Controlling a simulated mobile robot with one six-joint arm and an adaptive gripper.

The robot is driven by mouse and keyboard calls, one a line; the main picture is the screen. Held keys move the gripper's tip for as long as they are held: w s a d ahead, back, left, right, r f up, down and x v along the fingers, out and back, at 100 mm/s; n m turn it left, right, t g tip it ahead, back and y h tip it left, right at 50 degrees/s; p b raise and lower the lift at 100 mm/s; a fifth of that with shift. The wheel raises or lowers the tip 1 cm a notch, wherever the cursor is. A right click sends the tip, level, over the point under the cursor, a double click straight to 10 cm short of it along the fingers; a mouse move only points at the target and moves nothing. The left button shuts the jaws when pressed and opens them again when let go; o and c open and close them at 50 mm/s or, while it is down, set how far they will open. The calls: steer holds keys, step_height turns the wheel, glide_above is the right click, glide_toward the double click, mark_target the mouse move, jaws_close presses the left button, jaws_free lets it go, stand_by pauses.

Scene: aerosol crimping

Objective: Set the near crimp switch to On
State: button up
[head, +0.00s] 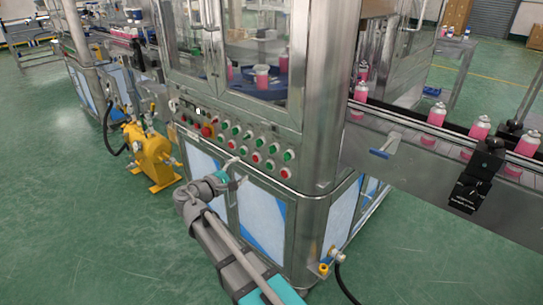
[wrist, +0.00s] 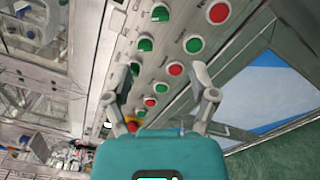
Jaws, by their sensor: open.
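The machine's control panel (head: 245,143) carries rows of green and red round controls with small labels that I cannot read. In the wrist view the outer row has green controls with raised tops, such as one green knob (wrist: 160,14) and another green knob (wrist: 145,44). I cannot tell which control is the near crimp switch or how it is set. My gripper (wrist: 165,85) is open and empty, its two fingers spread before the panel, with buttons showing between them. In the head view my gripper (head: 234,168) is near the panel's lower edge; contact cannot be told.
A red emergency stop (head: 207,131) sits at the panel's left. Glass doors (head: 255,45) are above it, blue-and-white lower panels (head: 262,215) below. A conveyor with pink cans (head: 437,114) runs right. A yellow pump (head: 150,155) stands left. Green floor (head: 90,240) is open in front.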

mark_target(270, 151)
steer(key=shift+w+d, duration=0.15)
steer(key=x, duration=1.3)
steer(key=shift+w+d, duration=0.15)
stand_by(0.3)
